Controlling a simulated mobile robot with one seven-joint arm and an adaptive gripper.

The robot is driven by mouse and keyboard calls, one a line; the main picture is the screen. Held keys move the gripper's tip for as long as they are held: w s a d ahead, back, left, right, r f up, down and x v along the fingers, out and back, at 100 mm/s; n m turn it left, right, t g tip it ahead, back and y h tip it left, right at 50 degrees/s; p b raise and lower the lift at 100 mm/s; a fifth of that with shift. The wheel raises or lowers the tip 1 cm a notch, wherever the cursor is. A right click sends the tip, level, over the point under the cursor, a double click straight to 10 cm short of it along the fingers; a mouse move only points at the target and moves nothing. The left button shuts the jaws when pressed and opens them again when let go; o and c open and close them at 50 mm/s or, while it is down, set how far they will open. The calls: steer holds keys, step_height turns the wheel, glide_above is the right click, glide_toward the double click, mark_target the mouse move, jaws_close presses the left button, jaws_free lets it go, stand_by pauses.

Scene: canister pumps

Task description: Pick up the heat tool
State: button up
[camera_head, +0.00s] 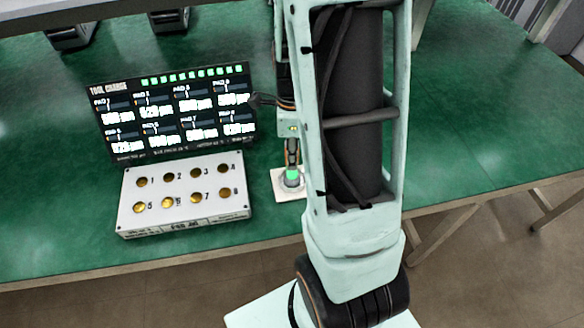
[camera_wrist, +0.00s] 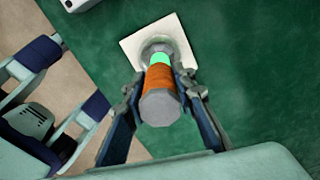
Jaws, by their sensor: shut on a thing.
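The heat tool (camera_wrist: 160,85) is a short cylinder with a grey end, an orange band and a green glowing ring. In the wrist view it stands between the fingers of my gripper (camera_wrist: 162,82), which is shut on it. Its far end is at a grey round holder on a white square plate (camera_wrist: 130,49). In the head view the green ring of the heat tool (camera_head: 292,174) shows just above the white plate (camera_head: 279,187). My arm hides much of the area to the right. I cannot tell whether the tool touches the holder.
A white box with numbered gold pads (camera_head: 183,221) stands left of the plate on the green table (camera_head: 480,110). A dark screen labelled TOOL CHARGE (camera_head: 176,112) stands behind the box. The table's front edge is close to the plate. The table at the right is clear.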

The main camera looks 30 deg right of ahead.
jaws_close()
steer(key=shift+r, duration=0.15)
